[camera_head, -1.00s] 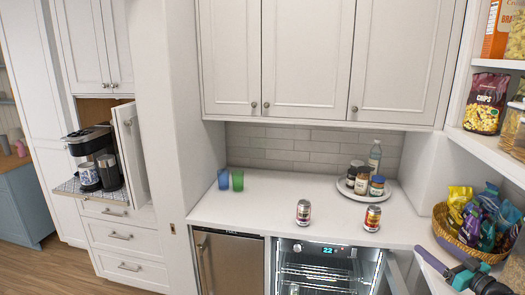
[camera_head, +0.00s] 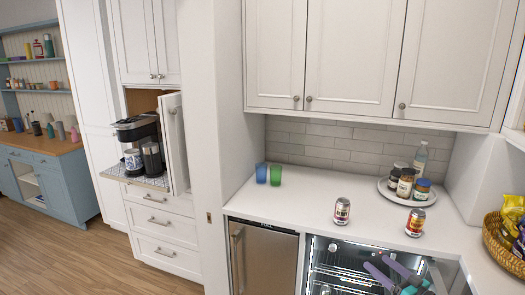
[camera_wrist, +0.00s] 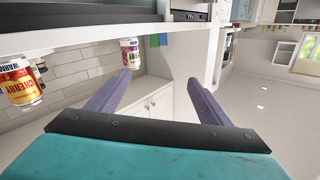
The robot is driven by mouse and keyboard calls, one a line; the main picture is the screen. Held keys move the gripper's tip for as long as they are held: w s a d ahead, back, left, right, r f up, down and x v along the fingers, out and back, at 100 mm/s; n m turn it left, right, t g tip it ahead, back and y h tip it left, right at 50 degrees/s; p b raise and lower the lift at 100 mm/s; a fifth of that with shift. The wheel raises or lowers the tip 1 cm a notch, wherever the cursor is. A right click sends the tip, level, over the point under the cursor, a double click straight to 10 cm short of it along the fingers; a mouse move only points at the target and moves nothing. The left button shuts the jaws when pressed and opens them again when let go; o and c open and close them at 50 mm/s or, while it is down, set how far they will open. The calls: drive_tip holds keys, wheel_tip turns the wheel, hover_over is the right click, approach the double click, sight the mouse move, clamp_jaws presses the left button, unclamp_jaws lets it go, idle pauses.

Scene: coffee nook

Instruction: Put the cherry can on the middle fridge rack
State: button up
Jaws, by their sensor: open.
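The cherry can (camera_head: 415,222), with an orange, yellow and red label, stands upright on the white counter near its front edge, right of another can. In the wrist view, which looks upside down, the cherry can (camera_wrist: 20,82) is at the left and its label reads "CHERRY". The lit fridge (camera_head: 322,243) is under the counter, with wire racks (camera_head: 340,273) partly visible; the lower inside is cut off. My gripper (camera_head: 376,262) is in front of the fridge opening, apart from the can. In the wrist view my gripper (camera_wrist: 160,76) is open and empty.
Another can (camera_head: 341,211) stands left of the cherry can. A round tray (camera_head: 384,187) with jars and a bottle is behind. A snack basket (camera_head: 498,248) is at the right. The counter's left front is clear.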

drive_tip(key=w+a+f+m+h+b, duration=0.2)
drive_tip(key=w+a+f, duration=0.1)
drive_tip(key=a+f, duration=0.55)
drive_tip(key=w+a+f+m+h+b, duration=0.1)
drive_tip(key=w+a+f+m, duration=0.15)
drive_tip(key=a+f, duration=0.6)
drive_tip(key=s+a+f+m+g+h+b, duration=0.1)
drive_tip(key=s+a+f+g+h, duration=0.15)
drive_tip(key=f, duration=0.65)
drive_tip(key=s+a+f+m+g+h+b, duration=0.1)
drive_tip(key=s+a+f+g+h, duration=0.2)
drive_tip(key=f, duration=0.7)
drive_tip(key=s+f+g+h, duration=0.1)
drive_tip(key=s+f+g, duration=0.3)
drive_tip(key=s+f, duration=0.45)
drive_tip(key=s+f+g, duration=0.4)
drive_tip(key=s+f, duration=0.1)
drive_tip(key=s, duration=0.7)
drive_tip(key=s+a+r+n+g+y, duration=0.1)
drive_tip(key=s+g, duration=0.3)
drive_tip(key=s, duration=0.5)
drive_tip(key=s+a+r+n+g, duration=0.1)
drive_tip(key=s+a+n+g, duration=0.1)
drive_tip(key=s, duration=0.8)
drive_tip(key=shift+a+r+n+g+y+b, duration=0.35)
drive_tip(key=shift+a+g, duration=0.4)
drive_tip(key=shift+g, duration=0.5)
